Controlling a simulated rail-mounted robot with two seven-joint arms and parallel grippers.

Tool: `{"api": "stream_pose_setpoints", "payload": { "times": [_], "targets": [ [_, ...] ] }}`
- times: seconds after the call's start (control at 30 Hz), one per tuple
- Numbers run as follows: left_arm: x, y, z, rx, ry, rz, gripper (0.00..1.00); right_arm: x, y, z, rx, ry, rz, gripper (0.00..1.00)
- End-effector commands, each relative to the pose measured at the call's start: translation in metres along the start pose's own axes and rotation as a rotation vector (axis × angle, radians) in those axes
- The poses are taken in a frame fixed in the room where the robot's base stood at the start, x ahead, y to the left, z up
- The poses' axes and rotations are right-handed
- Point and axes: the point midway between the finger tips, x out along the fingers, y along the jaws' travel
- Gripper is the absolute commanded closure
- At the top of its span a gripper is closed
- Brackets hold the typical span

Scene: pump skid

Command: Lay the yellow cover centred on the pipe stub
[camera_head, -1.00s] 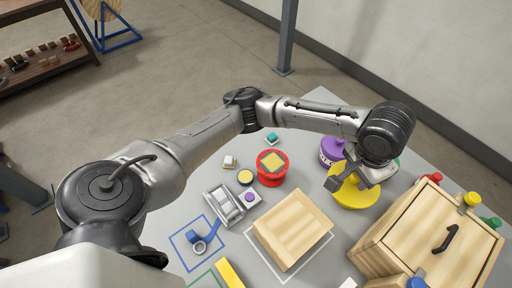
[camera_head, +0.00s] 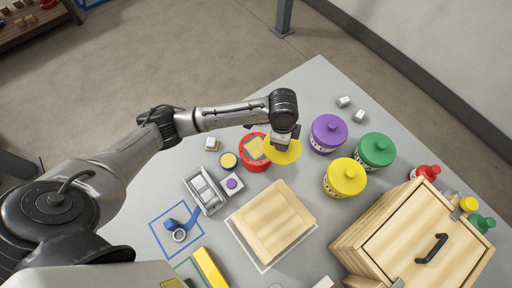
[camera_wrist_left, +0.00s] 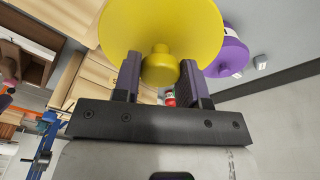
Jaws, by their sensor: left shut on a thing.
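My left gripper (camera_head: 287,138) is shut on the knob of the yellow cover (camera_head: 283,154), a flat round disc. In the left wrist view the knob of the cover (camera_wrist_left: 160,66) sits between the two fingers (camera_wrist_left: 160,80), and the disc spreads beyond the fingertips. A red round piece (camera_head: 246,163) with a yellow square on top stands just left of the cover. It looks like the pipe stub, but I cannot be sure. The cover overlaps its right edge in the head view; I cannot tell the height between them. My right gripper is not in view.
Purple (camera_head: 329,133), green (camera_head: 375,150) and yellow (camera_head: 345,178) knobbed canisters stand to the right. A wooden board (camera_head: 272,220) lies in front, and a wooden box (camera_head: 415,230) with a black handle stands at the right. Small parts and a grey tray (camera_head: 205,190) lie left.

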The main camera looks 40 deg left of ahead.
Motion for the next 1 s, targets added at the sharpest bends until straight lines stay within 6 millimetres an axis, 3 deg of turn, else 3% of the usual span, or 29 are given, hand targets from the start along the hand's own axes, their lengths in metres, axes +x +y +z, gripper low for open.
{"api": "stream_pose_setpoints", "payload": {
  "times": [0.03,0.2,0.43,1.0],
  "targets": [
    [0.016,0.004,0.004,0.067,-0.001,0.01,0.86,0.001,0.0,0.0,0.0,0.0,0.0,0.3],
    [0.051,0.012,0.013,0.265,0.0,0.022,0.86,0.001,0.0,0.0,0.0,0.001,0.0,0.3],
    [0.075,0.014,0.024,0.391,-0.002,0.028,0.86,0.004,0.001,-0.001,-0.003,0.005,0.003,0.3],
    [0.127,-0.046,0.11,0.407,-0.003,0.028,0.86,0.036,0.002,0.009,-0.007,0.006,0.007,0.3]
  ]
}}
